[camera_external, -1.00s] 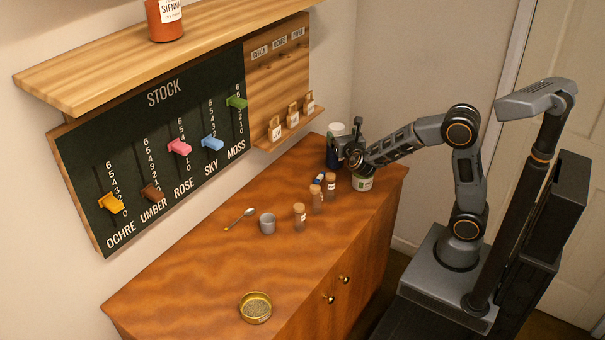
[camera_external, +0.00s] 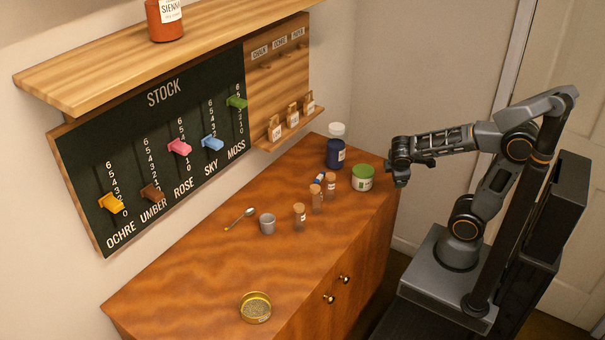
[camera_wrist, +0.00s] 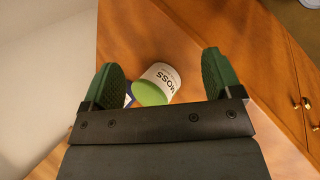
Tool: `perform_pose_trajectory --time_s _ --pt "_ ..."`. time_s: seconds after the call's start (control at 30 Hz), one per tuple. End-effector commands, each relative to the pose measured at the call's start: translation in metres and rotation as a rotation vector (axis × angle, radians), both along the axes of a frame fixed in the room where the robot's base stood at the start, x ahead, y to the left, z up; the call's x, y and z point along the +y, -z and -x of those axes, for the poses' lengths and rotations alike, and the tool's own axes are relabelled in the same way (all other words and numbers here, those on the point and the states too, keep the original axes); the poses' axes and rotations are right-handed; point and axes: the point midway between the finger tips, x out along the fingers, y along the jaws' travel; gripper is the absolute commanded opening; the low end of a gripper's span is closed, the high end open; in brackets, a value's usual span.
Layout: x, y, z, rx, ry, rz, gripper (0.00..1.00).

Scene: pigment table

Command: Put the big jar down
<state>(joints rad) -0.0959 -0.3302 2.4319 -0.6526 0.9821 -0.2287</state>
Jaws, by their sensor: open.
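A squat white jar with a green lid (camera_external: 362,178) stands upright on the wooden cabinet top, near its right end. In the wrist view the jar (camera_wrist: 163,80) shows a label reading MOSS and its green lid, beyond and between my two fingers. My gripper (camera_external: 394,172) is open and empty, to the right of the jar and apart from it, by the cabinet's right edge. A taller dark blue jar with a white cap (camera_external: 335,150) stands upright behind and left of the moss jar.
Small corked vials (camera_external: 317,197) and a small blue item (camera_external: 319,180) are left of the jar. A grey cup (camera_external: 267,223), a spoon (camera_external: 240,218) and a brass dish (camera_external: 256,307) lie further left.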

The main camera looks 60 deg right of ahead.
Motion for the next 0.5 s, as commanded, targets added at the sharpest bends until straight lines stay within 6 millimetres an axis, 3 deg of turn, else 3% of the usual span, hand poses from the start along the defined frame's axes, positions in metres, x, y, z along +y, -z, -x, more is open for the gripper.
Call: perform_pose_trajectory --time_s 0.2,0.5 --pt "0.04 0.003 0.025 -0.162 0.384 -0.426 0.85" --pt "0.064 -0.002 0.03 -0.231 0.584 -0.651 0.85"
